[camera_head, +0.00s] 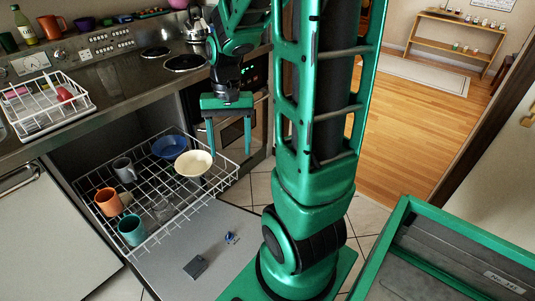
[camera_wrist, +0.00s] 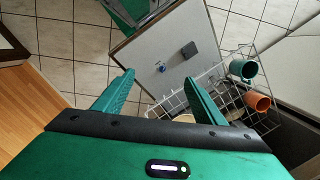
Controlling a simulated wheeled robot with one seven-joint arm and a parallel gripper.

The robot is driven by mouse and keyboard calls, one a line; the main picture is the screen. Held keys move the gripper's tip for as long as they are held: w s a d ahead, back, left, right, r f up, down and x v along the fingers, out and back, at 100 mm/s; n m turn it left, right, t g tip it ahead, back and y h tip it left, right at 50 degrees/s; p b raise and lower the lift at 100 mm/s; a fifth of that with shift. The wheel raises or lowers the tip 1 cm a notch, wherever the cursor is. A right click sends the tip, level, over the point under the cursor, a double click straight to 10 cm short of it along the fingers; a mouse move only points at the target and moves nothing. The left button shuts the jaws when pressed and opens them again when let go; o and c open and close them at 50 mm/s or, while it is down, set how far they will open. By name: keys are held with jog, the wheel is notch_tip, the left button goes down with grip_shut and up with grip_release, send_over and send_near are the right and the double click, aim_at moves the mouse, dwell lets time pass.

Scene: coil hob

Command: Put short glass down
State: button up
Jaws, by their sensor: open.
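My gripper (camera_head: 230,153) is open with nothing between its fingers. It points down above the right side of the pulled-out dishwasher rack (camera_head: 222,181), near the cream bowl (camera_head: 194,163). In the wrist view the open fingers (camera_wrist: 159,77) frame part of the open dishwasher door and floor tiles. A faint clear shape, perhaps a short glass (camera_head: 162,209), shows in the rack between the cups; I cannot make it out surely. It is well apart from my gripper.
The rack also holds a blue bowl (camera_head: 170,147), a grey mug (camera_head: 124,169), an orange cup (camera_head: 108,202) and a teal cup (camera_head: 131,230). A grey block (camera_head: 195,267) and a small blue item (camera_head: 231,238) lie on the open door (camera_head: 170,255). A white dish rack (camera_head: 48,105) stands on the counter.

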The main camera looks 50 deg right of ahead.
jog(key=s+r+n, duration=0.1)
jog(key=s+r, duration=0.1)
jog(key=s, duration=0.5)
jog(key=s+r+n+h, duration=0.1)
jog(key=s+r, duration=0.1)
jog(key=s, duration=0.5)
jog(key=shift+s+a+r+t, duration=0.15)
jog(key=shift+s+r+t, duration=0.15)
jog(key=shift+t, duration=0.1)
